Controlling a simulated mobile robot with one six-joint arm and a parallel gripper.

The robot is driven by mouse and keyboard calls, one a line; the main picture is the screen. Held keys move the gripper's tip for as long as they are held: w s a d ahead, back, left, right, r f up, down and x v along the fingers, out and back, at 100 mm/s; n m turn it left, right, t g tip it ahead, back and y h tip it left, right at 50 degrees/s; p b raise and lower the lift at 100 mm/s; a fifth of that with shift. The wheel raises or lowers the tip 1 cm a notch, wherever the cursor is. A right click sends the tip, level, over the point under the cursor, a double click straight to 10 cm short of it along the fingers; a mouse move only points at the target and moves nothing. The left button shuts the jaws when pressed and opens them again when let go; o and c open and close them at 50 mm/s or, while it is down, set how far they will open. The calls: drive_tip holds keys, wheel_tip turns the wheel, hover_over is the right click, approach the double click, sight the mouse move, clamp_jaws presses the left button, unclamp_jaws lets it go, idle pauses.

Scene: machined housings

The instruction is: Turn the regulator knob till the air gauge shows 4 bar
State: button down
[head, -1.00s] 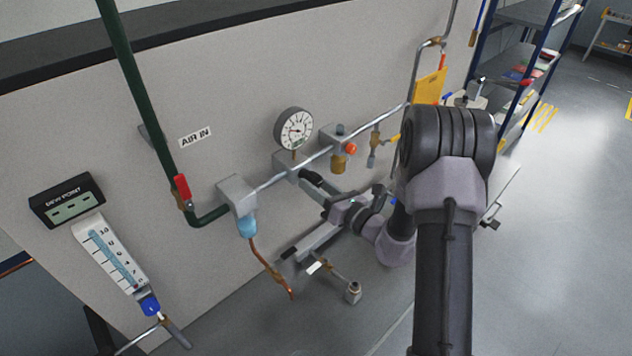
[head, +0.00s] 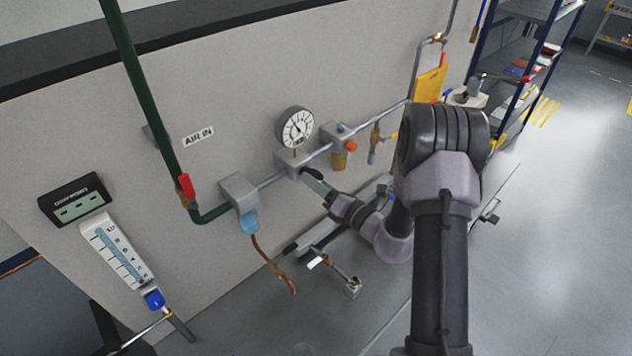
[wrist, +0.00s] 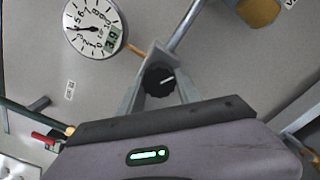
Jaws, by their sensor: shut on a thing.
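The regulator knob (wrist: 160,79) is black and ribbed with a white mark, at the middle of the wrist view. My gripper (wrist: 158,88) is shut on it, one finger on each side. In the head view my gripper (head: 315,179) is at the regulator body (head: 292,161), and its fingers largely hide the knob. The round white air gauge (head: 296,127) stands above the regulator. In the wrist view the gauge (wrist: 95,27) is tilted; its needle points left, near the 4, and its small green display seems to read 3.9.
A filter with a blue bowl (head: 248,222) is left on the pipe, and a block with an orange button (head: 351,146) is right. The green pipe (head: 140,90) has a red handle (head: 186,186). A bracketed fitting (head: 352,287) juts out below my gripper.

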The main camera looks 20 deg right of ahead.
drive_tip(key=c, duration=0.8)
unclamp_jaws()
drive_tip(key=shift+c, duration=0.2)
drive_tip(key=b+v, duration=0.3)
drive_tip(key=v, duration=1.4)
drive_tip(key=shift+d, duration=0.15)
drive_tip(key=shift+s, duration=0.15)
